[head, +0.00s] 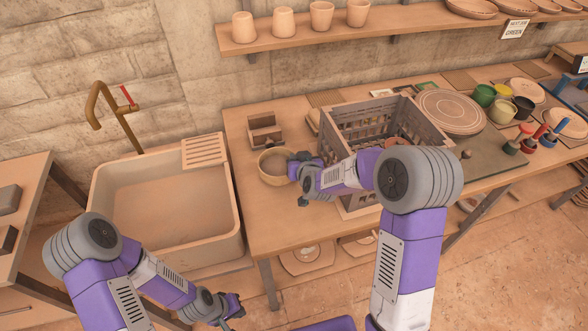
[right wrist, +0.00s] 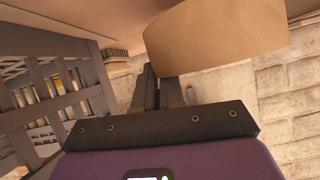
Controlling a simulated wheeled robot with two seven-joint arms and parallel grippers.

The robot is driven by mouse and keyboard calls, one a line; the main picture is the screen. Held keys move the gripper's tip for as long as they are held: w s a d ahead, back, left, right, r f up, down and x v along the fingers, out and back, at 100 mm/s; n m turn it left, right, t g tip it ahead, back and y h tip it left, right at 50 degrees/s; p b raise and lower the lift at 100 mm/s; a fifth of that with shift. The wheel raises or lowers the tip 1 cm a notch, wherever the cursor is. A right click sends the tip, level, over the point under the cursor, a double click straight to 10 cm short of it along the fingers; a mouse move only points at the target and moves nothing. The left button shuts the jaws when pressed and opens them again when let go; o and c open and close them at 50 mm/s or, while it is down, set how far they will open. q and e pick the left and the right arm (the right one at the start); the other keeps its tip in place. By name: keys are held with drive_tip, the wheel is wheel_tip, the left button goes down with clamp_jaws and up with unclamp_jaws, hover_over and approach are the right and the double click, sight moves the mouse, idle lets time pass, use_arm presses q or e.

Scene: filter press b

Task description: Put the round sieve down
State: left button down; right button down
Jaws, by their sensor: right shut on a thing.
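The round sieve (head: 271,168) is a shallow tan ring with a greyish inside, at the left part of the workbench in the head view. My right gripper (head: 294,167) is shut on its right side. The sieve's pale curved wall (right wrist: 215,38) fills the top of the right wrist view, with the dark fingers (right wrist: 160,92) at its lower edge. I cannot tell whether the sieve touches the bench or is just above it. My left gripper (head: 232,305) is low in front of the sink, away from the sieve; its finger opening is unclear.
A grey slatted crate (head: 335,125) stands on the bench (head: 245,210) right of the sieve, partly behind my right arm. A small wooden holder (head: 265,131) sits behind the sieve. A sink (head: 225,215) is to the left. Bare bench shows in front of the sieve.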

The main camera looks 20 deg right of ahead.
drive_tip(key=shift+f+b, duration=0.45)
drive_tip(key=shift+f, duration=1.55)
drive_tip(key=shift+w, duration=0.1)
drive_tip(key=shift+r, duration=0.1)
drive_tip(key=c, duration=1.6)
unclamp_jaws()
drive_tip(key=shift+f, duration=0.2)
drive_tip(key=shift+c, duration=0.2)
drive_tip(key=o, duration=0.4)
